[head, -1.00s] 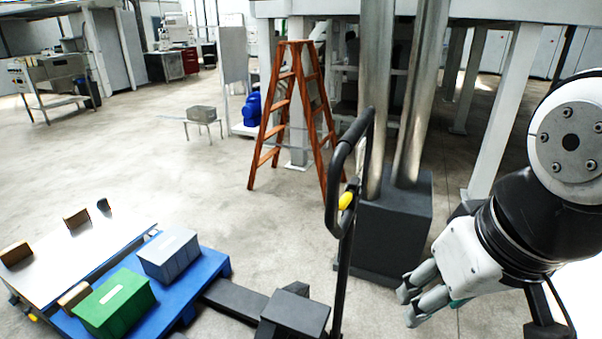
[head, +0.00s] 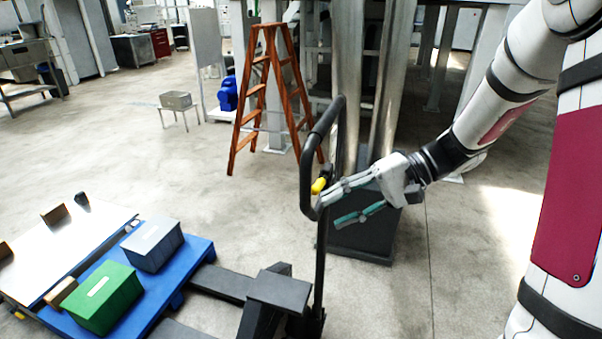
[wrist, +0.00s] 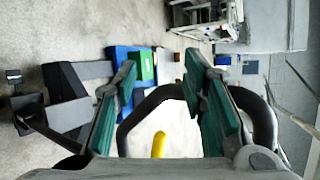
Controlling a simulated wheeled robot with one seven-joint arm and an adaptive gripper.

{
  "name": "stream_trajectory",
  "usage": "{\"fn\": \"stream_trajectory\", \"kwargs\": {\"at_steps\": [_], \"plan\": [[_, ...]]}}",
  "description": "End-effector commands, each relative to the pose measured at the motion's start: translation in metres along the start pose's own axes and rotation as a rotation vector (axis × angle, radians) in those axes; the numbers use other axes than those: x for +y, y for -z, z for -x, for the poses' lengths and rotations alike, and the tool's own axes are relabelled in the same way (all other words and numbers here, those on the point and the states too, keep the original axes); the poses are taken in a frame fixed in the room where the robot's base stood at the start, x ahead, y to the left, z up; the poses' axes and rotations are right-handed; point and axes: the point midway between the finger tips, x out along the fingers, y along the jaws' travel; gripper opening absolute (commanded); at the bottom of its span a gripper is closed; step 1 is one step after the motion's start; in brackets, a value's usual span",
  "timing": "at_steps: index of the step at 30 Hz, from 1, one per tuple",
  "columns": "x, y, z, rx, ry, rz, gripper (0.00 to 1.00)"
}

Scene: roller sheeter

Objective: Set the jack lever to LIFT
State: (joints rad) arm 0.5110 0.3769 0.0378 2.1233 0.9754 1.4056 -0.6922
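The pallet jack (head: 278,290) stands at the lower middle of the head view, with its black loop handle (head: 308,160) upright. The yellow jack lever (head: 319,185) sits inside the lower part of the loop. It also shows in the wrist view as a yellow stub (wrist: 158,145), low between the fingers. My gripper (head: 338,203) is open, its fingers pointing left at the handle, close to the lever. In the wrist view my gripper's (wrist: 165,95) green-padded fingers are spread, with the handle loop (wrist: 150,100) crossing between and behind them. I cannot tell whether they touch it.
A blue pallet (head: 185,275) on the jack carries a green box (head: 103,298) and a grey box (head: 152,243). A wooden stepladder (head: 262,90) and a dark block with metal columns (head: 362,235) stand behind the handle. The floor at right is clear.

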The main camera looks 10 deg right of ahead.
Motion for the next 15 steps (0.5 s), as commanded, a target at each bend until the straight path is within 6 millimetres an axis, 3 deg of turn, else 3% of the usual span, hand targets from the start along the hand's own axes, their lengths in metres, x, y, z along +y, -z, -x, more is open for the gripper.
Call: {"fn": "stream_trajectory", "kwargs": {"at_steps": [9, 15], "plan": [[0.043, 0.085, 0.044, 0.185, 0.412, -0.064, 0.38], [0.067, 0.111, 0.064, 0.283, 0.538, -0.07, 0.38]]}}
